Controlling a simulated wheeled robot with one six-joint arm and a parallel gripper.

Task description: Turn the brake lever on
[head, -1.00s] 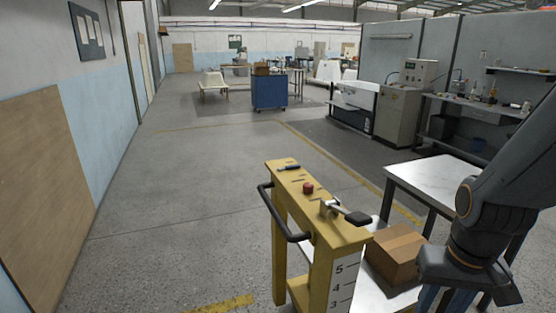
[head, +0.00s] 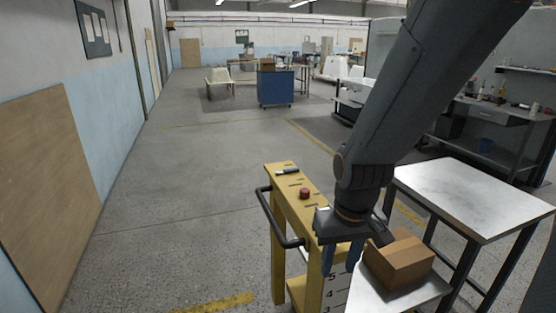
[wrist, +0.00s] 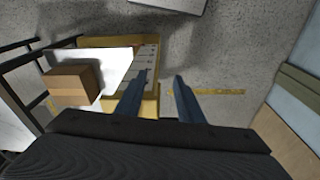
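The yellow cart (head: 283,214) stands in the middle of the head view, with a red knob (head: 304,193) and a small dark-handled item (head: 287,171) on its top. The lever at the top's near end is hidden behind my gripper. My gripper (head: 340,264) hangs pointing down at that near end, in front of the number scale. Its two fingers are apart with nothing visible between them. In the wrist view my gripper (wrist: 157,88) is open, with the cart's yellow frame (wrist: 95,41) behind the left finger. I cannot make out the lever there.
A cardboard box (head: 400,262) sits on a low white shelf just right of my gripper. A white-topped table (head: 470,195) stands further right. A black handlebar (head: 275,222) juts from the cart's left side. The floor to the left is clear.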

